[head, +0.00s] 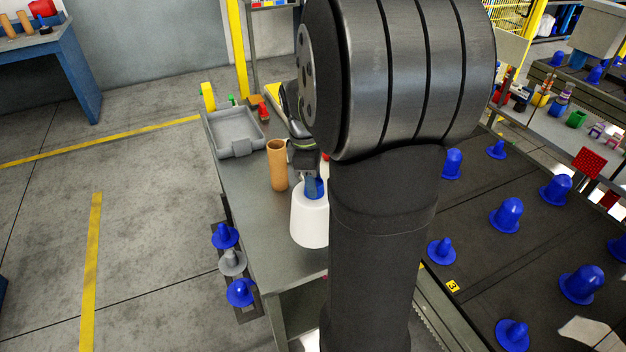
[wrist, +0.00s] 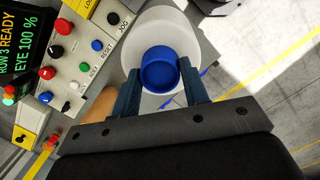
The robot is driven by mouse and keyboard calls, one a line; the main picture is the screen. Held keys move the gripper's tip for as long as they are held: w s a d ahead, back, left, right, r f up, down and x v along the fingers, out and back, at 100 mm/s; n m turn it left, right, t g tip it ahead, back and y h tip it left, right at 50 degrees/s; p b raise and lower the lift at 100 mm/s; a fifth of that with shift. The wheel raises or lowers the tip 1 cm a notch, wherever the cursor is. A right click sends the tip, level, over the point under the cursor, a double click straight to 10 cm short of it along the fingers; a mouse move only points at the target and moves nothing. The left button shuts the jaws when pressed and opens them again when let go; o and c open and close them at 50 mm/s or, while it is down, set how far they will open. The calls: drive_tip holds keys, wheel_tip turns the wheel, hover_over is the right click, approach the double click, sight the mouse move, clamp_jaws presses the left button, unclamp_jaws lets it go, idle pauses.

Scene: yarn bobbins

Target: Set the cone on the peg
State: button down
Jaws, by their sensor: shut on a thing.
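A white yarn cone (head: 309,222) with a blue hollow top shows in the head view, upright over the near part of the grey table. My gripper (head: 312,183) is shut on its blue top from above. In the wrist view, the two fingers of my gripper (wrist: 158,68) press either side of the blue tube top (wrist: 160,72), with the white cone body (wrist: 152,25) beyond it. Whether the cone touches the table I cannot tell. Blue pegs (head: 507,216) stand on the dark bed at the right.
A tan tube (head: 277,166) stands on the table (head: 240,180) just behind the cone. A grey tray (head: 236,130) lies farther back. A control panel (wrist: 85,50) with buttons shows in the wrist view. My arm hides the middle of the head view. Open floor lies left.

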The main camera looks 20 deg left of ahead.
drive_tip(key=w+d+r+n, duration=0.2)
drive_tip(key=w+d+n, duration=0.1)
drive_tip(key=w+d, duration=0.9)
drive_tip(key=w+d+f+m, duration=0.1)
drive_tip(key=w+d+f, duration=0.2)
drive_tip(key=d, duration=0.6)
drive_tip(key=w+d+f+m, duration=0.1)
drive_tip(key=w+d+f, duration=0.2)
drive_tip(key=d, duration=0.5)
drive_tip(key=w+d+f+m, duration=0.1)
drive_tip(key=w+d+f, duration=0.2)
drive_tip(key=d, duration=0.6)
wheel_tip(320, 180, down, 3)
drive_tip(key=shift+w+d+r, duration=0.15)
drive_tip(key=shift+d+r, duration=0.05)
drive_tip(key=shift+d, duration=0.1)
drive_tip(key=shift+f, duration=0.1)
drive_tip(key=shift+f, duration=1.5)
